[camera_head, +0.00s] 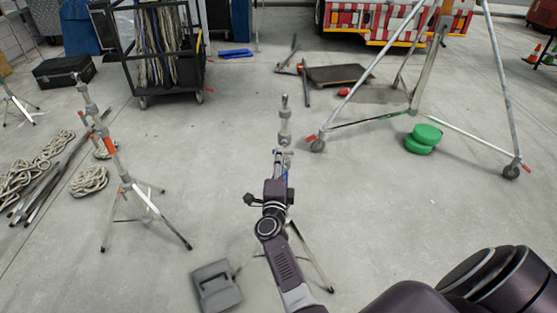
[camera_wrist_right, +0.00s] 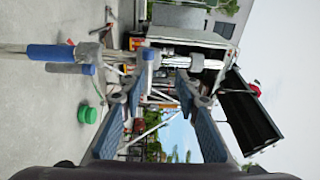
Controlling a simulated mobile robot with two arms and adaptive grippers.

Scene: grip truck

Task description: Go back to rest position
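In the head view my right gripper (camera_head: 281,160) reaches forward at the middle, seen from behind. It is at a light-stand (camera_head: 284,125) whose grey upper pole rises just beyond it; its tripod legs (camera_head: 315,262) spread below my arm. In the right wrist view, the picture is turned sideways. The two fingers of my right gripper (camera_wrist_right: 162,80) are spread apart, with a clear gap between them. The stand's pole, with a blue collar (camera_wrist_right: 50,53), crosses at the fingertips; I cannot tell whether they touch it. My left gripper is not in view.
Another tripod stand (camera_head: 125,180) stands at left, near coiled ropes (camera_head: 90,181). A black rack cart (camera_head: 130,75) is behind. A wheeled gantry frame (camera_head: 410,100) and green discs (camera_head: 424,136) are at right. A grey case (camera_head: 215,285) lies near the stand's legs.

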